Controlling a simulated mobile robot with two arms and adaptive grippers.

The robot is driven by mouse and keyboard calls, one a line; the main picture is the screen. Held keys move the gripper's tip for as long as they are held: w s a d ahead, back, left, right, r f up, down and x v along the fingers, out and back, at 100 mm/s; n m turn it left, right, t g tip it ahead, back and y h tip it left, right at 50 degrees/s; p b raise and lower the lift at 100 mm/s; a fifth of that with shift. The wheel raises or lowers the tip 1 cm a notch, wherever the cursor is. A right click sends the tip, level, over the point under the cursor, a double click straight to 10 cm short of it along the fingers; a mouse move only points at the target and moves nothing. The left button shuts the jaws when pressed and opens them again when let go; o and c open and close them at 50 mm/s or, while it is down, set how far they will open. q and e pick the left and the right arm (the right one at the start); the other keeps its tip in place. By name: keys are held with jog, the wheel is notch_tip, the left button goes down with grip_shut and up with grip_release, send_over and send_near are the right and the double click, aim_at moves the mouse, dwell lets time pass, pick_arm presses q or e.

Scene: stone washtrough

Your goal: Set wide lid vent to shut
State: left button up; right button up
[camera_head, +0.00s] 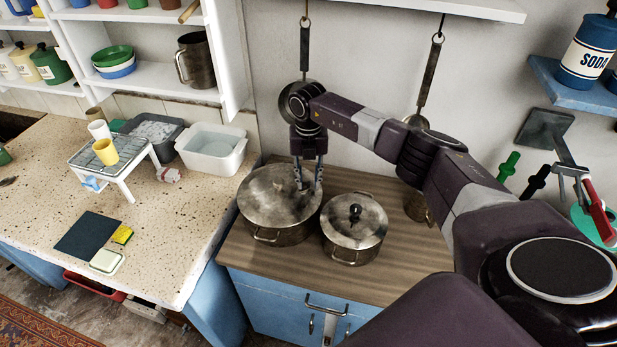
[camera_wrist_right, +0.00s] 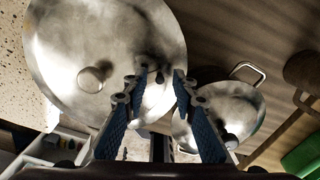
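The wide pot (camera_head: 268,233) stands on the wooden counter, covered by a stained metal lid (camera_head: 265,194). In the right wrist view this lid (camera_wrist_right: 75,40) fills the upper left, with its round knob (camera_wrist_right: 91,79). My right gripper (camera_head: 308,186) points down over the right part of the lid. In the wrist view its fingers (camera_wrist_right: 160,80) are apart, with a small dark piece (camera_wrist_right: 160,77) between the tips. That piece may be the vent; its setting and any finger contact cannot be told. My left gripper is not in view.
A smaller lidded pot (camera_head: 355,235) with a dark knob stands close on the right. Utensils (camera_head: 430,75) hang on the wall behind. The speckled counter (camera_head: 170,240) on the left holds a white basin (camera_head: 211,148) and a rack (camera_head: 115,160).

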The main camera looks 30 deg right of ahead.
grip_shut()
dwell(0.3)
